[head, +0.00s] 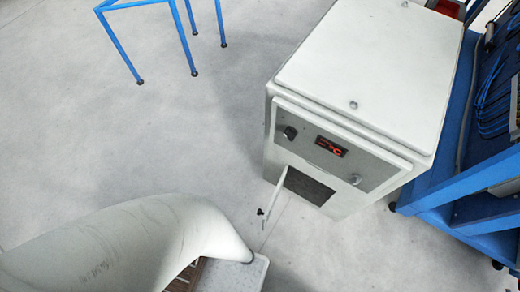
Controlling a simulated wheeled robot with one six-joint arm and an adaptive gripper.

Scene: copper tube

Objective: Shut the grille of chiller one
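A white box-shaped chiller (365,70) stands on the floor right of centre in the head view. Its front panel has a dark knob (290,132) and a red lit display (331,146). I cannot read a number that marks it as chiller one. Below the panel is a dark opening (309,187). The grille (273,193) shows as a thin white panel, nearly edge-on, at the left side of this opening. It stands open, swung out from the front, with a small dark piece near its outer end. My gripper is not in view.
A blue frame (440,195) with cables and equipment stands close to the chiller's right. Blue legs of another stand (182,38) are at the top left. The grey floor (130,130) left of the chiller is clear.

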